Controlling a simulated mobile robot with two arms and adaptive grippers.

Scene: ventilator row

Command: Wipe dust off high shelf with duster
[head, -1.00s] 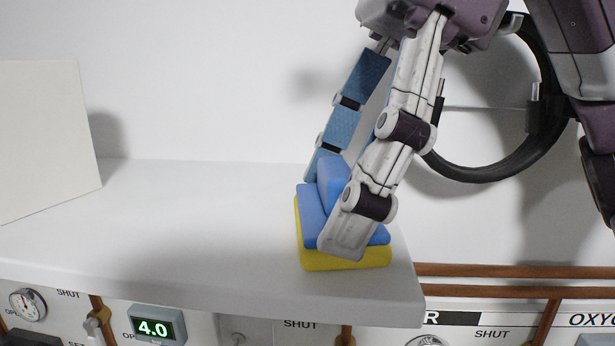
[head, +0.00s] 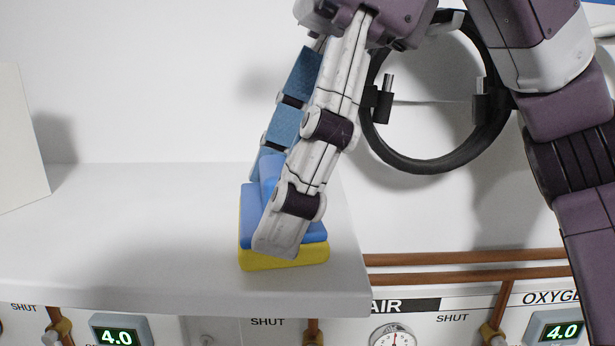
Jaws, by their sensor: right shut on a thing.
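The duster (head: 258,257) is a block with a blue top and handle and a yellow underside. It rests on the white shelf (head: 120,225), near the shelf's right end, and looks flat on its top. My right gripper (head: 268,215) comes down from above, its fingers shut on the duster's blue handle. The near finger hides part of the handle. I can make out no clear dust on the shelf, only soft grey shading. My left gripper is not in view.
A white upright panel (head: 18,145) stands at the shelf's left. Behind is a plain wall with a black ring (head: 435,165). Below the shelf are gauges, brown pipes (head: 450,275) and green displays (head: 120,336). The shelf between panel and duster is clear.

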